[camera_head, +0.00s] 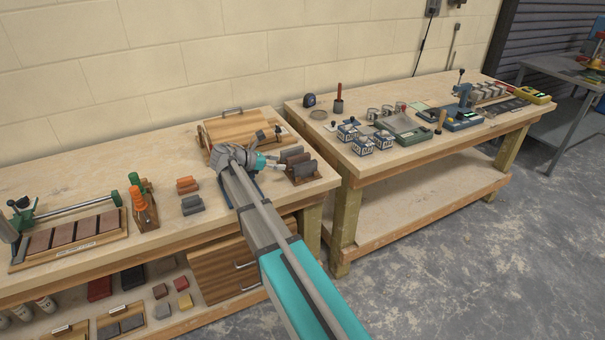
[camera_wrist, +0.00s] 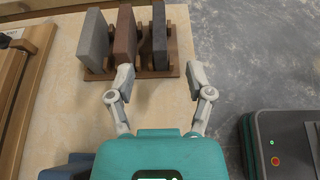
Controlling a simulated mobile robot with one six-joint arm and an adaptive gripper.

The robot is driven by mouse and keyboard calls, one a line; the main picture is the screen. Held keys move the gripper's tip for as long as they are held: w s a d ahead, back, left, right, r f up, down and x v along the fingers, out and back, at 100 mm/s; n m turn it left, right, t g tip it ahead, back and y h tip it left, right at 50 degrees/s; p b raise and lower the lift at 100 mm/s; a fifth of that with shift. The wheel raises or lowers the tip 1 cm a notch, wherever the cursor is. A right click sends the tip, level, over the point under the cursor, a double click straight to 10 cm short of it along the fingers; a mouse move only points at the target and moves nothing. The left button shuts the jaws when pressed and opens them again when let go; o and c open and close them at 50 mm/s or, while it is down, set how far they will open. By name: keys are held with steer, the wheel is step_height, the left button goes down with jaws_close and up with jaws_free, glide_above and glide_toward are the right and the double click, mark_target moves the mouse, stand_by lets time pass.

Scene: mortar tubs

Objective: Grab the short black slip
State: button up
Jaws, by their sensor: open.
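A wooden rack (camera_wrist: 143,72) holds three upright slips side by side: grey (camera_wrist: 95,40), reddish brown (camera_wrist: 125,38) and black (camera_wrist: 159,38). The black slip stands on the right in the wrist view, nearest the bench edge. The rack also shows in the head view (camera_head: 303,180) at the bench's right end, with the slips partly overlapping. My gripper (camera_wrist: 159,72) is open and empty. In the wrist view its fingers are spread below the black slip, one on each side of its line. In the head view my gripper (camera_head: 281,165) is just left of the rack.
A wooden chest (camera_head: 205,137) with a handle stands behind my gripper. Orange blocks (camera_head: 187,185) and grey blocks (camera_head: 192,205) lie to the left. A dark blue object (camera_wrist: 68,168) is close below my gripper. A second bench (camera_head: 420,150) stands right across a narrow gap.

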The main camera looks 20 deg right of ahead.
mark_target(303, 164)
steer(key=shift+b+x, duration=0.95)
steer(key=shift+x, duration=2.1)
steer(key=shift+b+x, duration=0.95)
steer(key=shift+x, duration=1.65)
steer(key=shift+w, duration=0.1)
jaws_close()
